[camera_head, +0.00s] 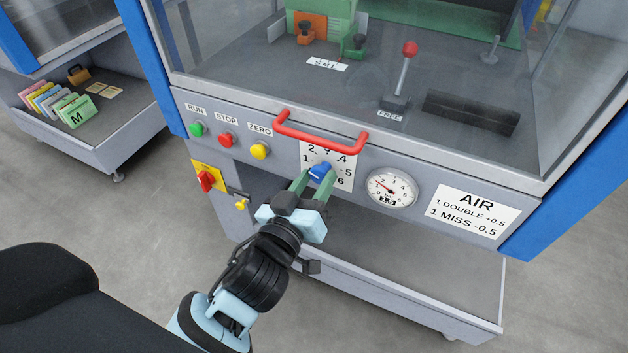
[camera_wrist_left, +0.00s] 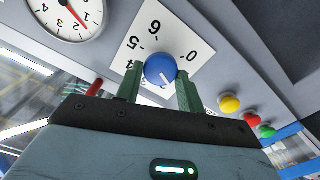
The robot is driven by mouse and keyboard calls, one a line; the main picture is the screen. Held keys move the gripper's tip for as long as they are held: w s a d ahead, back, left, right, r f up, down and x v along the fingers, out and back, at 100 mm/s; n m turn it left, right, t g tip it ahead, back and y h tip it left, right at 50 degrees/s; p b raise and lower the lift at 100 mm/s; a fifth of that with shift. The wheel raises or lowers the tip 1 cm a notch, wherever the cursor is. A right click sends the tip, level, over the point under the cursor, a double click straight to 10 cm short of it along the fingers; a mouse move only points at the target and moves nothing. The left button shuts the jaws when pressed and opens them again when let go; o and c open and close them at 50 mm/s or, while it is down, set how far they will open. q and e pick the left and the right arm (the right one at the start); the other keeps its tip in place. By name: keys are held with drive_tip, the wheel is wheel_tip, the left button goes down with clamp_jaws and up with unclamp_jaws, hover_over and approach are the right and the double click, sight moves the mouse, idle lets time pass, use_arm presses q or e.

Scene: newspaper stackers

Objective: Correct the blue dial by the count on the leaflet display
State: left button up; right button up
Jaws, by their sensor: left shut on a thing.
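The blue dial (camera_head: 320,171) sits on a white number plate (camera_head: 345,182) on the machine's front panel, below the red handle. My left gripper (camera_head: 313,182) is shut on the dial, with a green finger on either side. The left wrist view also shows the blue dial (camera_wrist_left: 160,69) between the fingers (camera_wrist_left: 161,88). Its white mark points down and slightly right there, away from the 6; the number it meets is hidden. Colored leaflets (camera_head: 57,103) stand in a row on a low shelf at the left, one marked M. My right gripper is not in view.
A round gauge (camera_head: 390,189) is right of the dial, with an AIR sign (camera_head: 473,213) beyond reading "1 DOUBLE +0.5, 1 MISS -0.5". Green, red and yellow buttons (camera_head: 260,151) and a red switch (camera_head: 206,181) are to the left. The red handle (camera_head: 320,134) overhangs the dial.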

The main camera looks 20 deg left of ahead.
use_arm(q)
drive_tip(key=shift+r+m+p, duration=0.15)
drive_tip(key=shift+m+p, duration=0.45)
drive_tip(key=shift+p, duration=0.05)
drive_tip(key=shift+m+p, duration=0.9)
drive_tip(key=shift+m, duration=0.2)
drive_tip(key=m+p, duration=0.2)
drive_tip(key=m, duration=0.1)
drive_tip(key=shift+d+m, duration=0.15)
drive_tip(key=shift+m, duration=0.25)
drive_tip(key=shift+m+p, duration=0.4)
drive_tip(key=shift+m, duration=0.3)
drive_tip(key=o, duration=1)
drive_tip(key=shift+c, duration=0.2)
